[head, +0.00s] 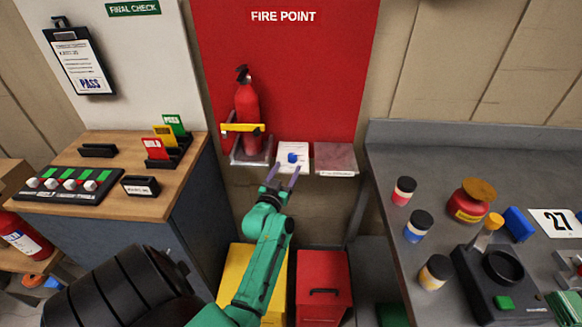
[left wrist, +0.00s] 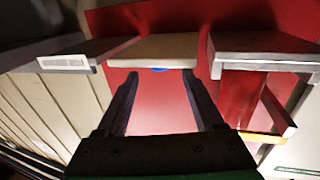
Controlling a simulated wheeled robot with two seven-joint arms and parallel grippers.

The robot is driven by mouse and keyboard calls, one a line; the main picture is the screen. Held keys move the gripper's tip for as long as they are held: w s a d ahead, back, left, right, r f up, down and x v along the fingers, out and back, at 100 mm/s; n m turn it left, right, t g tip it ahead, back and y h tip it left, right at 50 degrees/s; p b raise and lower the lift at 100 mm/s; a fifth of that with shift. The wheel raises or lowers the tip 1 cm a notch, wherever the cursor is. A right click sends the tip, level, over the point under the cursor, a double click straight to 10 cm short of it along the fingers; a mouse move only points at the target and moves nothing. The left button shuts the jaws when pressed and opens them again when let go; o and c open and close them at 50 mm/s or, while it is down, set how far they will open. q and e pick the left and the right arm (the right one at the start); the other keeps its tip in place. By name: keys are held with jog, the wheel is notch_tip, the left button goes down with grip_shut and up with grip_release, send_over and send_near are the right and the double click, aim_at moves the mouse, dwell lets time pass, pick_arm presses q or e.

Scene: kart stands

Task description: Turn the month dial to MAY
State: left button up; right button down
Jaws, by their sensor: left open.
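The month dial is a small blue knob (head: 292,158) on a white plate (head: 293,148) at the lower edge of the red fire point board. Its month lettering is too small to read, so its setting cannot be told. My left gripper (head: 284,171) is open and empty, with its fingers pointing up toward the plate just below and in front of the knob. In the left wrist view a sliver of the blue knob (left wrist: 159,69) shows at the plate's edge between the two fingertips. I cannot tell whether the fingers touch it. My right gripper is not in view.
A red extinguisher (head: 247,105) with a yellow strap (head: 242,127) stands on a bracket left of the plate. Below are a yellow box (head: 238,265) and a red box (head: 323,275). A grey bench (head: 385,185) flanks the right.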

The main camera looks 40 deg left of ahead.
aim_at(289, 160)
pick_arm(q)
jog(key=b+x, duration=0.2)
jog(key=x, duration=0.3)
jog(key=shift+f, duration=0.2)
jog(key=shift+w+a+r, duration=0.1)
jog(key=shift+w, duration=0.1)
jog(key=shift+r, duration=0.1)
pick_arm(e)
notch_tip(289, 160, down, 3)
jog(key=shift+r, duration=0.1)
